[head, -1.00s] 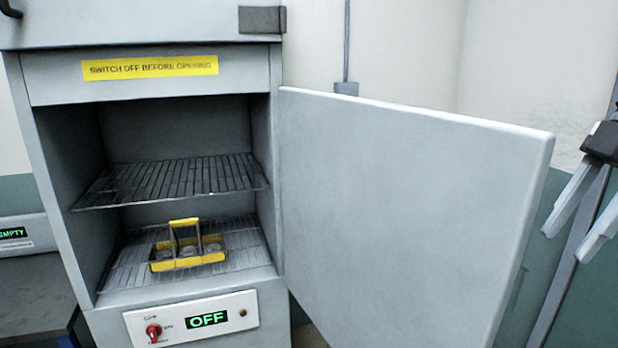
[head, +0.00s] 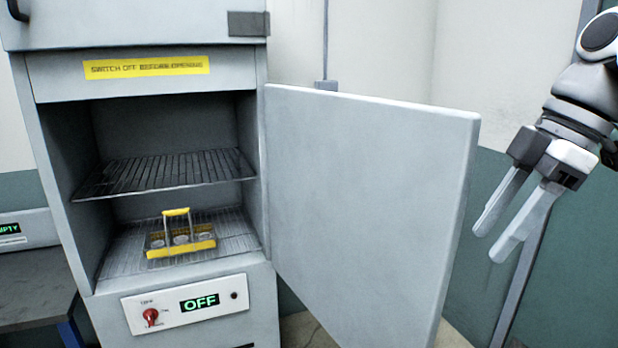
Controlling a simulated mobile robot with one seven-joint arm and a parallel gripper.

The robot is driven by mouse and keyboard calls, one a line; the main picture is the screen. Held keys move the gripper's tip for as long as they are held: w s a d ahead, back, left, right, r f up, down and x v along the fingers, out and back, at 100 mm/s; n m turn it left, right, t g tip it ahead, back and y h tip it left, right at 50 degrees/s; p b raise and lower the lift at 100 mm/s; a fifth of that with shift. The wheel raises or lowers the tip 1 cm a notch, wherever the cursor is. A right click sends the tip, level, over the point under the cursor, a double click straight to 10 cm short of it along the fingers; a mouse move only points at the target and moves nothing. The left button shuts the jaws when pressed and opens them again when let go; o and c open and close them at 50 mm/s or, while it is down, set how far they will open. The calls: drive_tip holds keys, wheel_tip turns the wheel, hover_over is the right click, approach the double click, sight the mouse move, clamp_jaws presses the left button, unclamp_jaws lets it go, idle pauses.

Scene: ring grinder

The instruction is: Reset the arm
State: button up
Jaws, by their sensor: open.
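My gripper (head: 486,246) hangs at the right of the head view, to the right of the open oven door and apart from it. Its two pale fingers point down and to the left. They are spread with nothing between them. Part of my arm runs out of the picture at the upper right.
The grey oven's door (head: 365,200) stands wide open to the right. A yellow carrier (head: 180,250) with several round grey items sits on the lower rack (head: 125,265); the upper rack (head: 160,172) is bare. The panel display (head: 198,303) reads OFF. A dark table (head: 35,290) stands at left.

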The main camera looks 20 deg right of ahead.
drive_tip(key=w+a+f+m+t+h, duration=0.1)
drive_tip(key=w+a+f+m, duration=0.1)
drive_tip(key=a+f+m, duration=0.4)
drive_tip(key=w+a+f+m+t+h, duration=0.2)
drive_tip(key=a+f+m, duration=0.4)
drive_tip(key=a+f, duration=0.4)
drive_tip(key=a, duration=0.6)
drive_tip(key=shift+w+h, duration=0.25)
drive_tip(key=shift+h, duration=0.05)
drive_tip(key=shift+f, duration=0.1)
